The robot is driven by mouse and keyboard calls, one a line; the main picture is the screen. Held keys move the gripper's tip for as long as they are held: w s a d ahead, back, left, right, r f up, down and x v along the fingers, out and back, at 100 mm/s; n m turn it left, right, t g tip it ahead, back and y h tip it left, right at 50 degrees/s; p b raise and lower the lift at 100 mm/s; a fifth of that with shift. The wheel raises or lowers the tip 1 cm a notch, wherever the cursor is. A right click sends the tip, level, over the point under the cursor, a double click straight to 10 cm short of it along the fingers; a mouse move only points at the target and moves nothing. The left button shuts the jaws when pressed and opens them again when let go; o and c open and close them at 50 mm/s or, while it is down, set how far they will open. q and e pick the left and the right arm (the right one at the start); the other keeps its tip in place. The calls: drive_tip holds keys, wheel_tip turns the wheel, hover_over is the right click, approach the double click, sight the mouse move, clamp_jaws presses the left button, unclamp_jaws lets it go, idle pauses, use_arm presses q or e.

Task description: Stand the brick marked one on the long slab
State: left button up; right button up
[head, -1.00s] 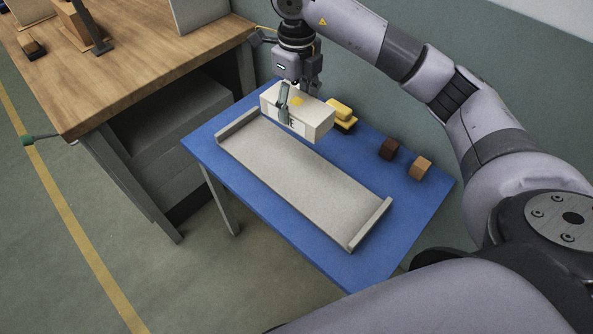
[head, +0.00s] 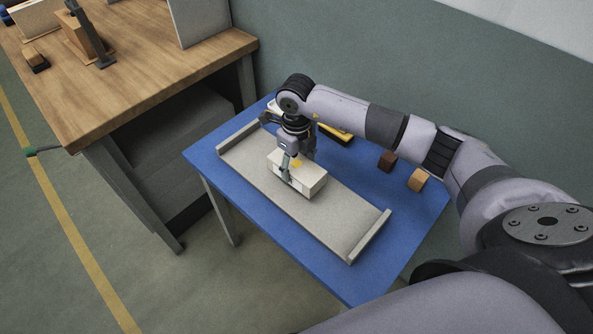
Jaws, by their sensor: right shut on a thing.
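A white brick (head: 308,183) is in my right gripper (head: 291,170), whose fingers are shut across its middle. A yellow patch shows on its top; the lettering on its front is mostly hidden by a finger. The long slab (head: 335,216) is a grey board with a raised lip at each short end, lying on the blue table (head: 232,187). The brick is over the slab, left of its middle and lying lengthwise; I cannot tell whether it touches the slab. My left gripper does not show.
Behind the slab on the blue table are a yellow and black brush (head: 337,134), a dark brown block (head: 387,161) and an orange-brown block (head: 418,180). A wooden workbench (head: 140,75) with objects on it stands at the left. The slab's right half is clear.

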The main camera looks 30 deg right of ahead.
sight(296, 172)
drive_tip(key=shift+f, duration=1.7)
drive_tip(key=o, duration=1.5)
drive_tip(key=shift+f, duration=0.1)
drive_tip(key=shift+r, duration=0.3)
wheel_tip(296, 172, up, 12)
drive_tip(key=shift+f+b, duration=0.15)
drive_tip(key=shift+b, duration=0.45)
